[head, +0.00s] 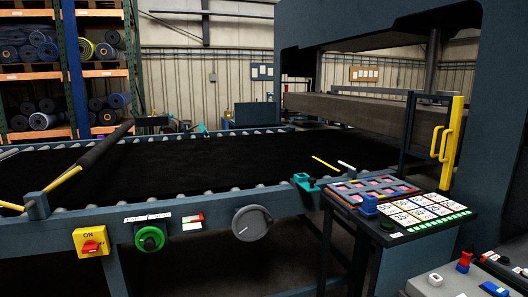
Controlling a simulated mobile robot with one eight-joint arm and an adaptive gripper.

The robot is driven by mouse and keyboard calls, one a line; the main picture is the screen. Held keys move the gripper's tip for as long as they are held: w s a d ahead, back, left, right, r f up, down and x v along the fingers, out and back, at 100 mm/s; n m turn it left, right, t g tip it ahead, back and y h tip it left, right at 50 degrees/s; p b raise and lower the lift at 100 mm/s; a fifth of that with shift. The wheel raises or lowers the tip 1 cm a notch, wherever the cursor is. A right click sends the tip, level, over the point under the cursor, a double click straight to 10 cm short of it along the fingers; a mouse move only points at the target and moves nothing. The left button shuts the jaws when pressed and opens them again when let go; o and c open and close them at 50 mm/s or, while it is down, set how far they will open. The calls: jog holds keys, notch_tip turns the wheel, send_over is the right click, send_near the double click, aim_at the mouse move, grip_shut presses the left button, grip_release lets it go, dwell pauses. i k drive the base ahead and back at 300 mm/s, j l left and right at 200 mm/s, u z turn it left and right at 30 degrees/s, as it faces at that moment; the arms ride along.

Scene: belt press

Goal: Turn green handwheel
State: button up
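The green handwheel (150,239) is a small round wheel with a dark centre. It is mounted on the front rail of the belt press, in the lower left of the head view. A white label (148,217) with dark marks sits just above it. My gripper is not in the head view, so its state and its distance from the wheel do not show. Nothing covers the wheel.
A yellow ON switch box (91,242) with a red knob is left of the wheel. A larger grey dial (252,223) is to its right. A control console (405,215) stands further right. The floor below the rail is dark.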

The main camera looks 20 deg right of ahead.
aim_at(148, 239)
jog(key=i+j, duration=0.1)
jog(key=j, duration=0.3)
jog(key=i+j, duration=0.15)
jog(key=j, duration=0.25)
jog(key=i+j, duration=0.1)
jog(key=j, duration=0.3)
jog(key=i+j, duration=0.1)
jog(key=j, duration=0.3)
